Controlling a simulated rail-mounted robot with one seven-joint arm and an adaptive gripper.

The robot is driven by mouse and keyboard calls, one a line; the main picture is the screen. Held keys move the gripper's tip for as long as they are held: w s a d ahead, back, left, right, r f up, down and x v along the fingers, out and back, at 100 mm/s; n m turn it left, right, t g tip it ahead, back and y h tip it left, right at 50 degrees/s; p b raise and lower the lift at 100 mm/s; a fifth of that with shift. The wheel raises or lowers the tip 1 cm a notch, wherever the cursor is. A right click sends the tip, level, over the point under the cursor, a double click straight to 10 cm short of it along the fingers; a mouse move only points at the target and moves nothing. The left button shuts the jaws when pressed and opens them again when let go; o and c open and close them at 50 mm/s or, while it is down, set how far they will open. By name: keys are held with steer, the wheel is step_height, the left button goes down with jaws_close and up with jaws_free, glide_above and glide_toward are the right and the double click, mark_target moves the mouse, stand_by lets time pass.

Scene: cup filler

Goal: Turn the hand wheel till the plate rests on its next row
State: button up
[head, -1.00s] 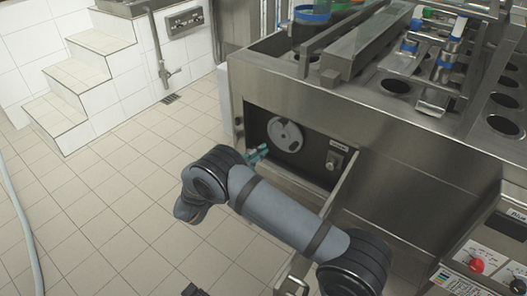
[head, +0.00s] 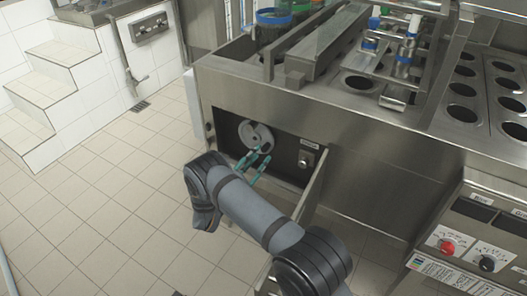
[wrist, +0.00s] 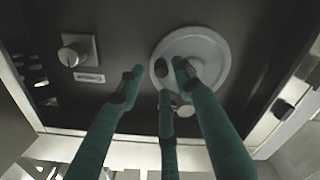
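The hand wheel (head: 247,132) is a light grey disc in a dark recess on the front of the steel machine. In the wrist view the wheel (wrist: 208,50) is at the upper right, with a small dark round spot, a knob or a hole, near its left edge. My gripper (head: 257,158) has teal fingers and is in front of the wheel's lower part. In the wrist view my gripper (wrist: 158,75) is open, with its fingertips spread on either side of the dark spot. I cannot tell whether they touch the wheel. Steel surfaces with round holes (head: 484,88) show on top; which is the plate is unclear.
A rotary switch (head: 306,158) sits right of the wheel in the recess; it is at the left in the wrist view (wrist: 75,55). An open door panel (head: 314,190) stands out at the recess's right. Tiled floor (head: 110,200) at the left is free.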

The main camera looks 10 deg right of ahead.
mark_target(263, 150)
steer(key=shift+x, duration=2)
steer(key=shift+c, duration=0.4)
steer(key=c, duration=0.7)
jaws_close()
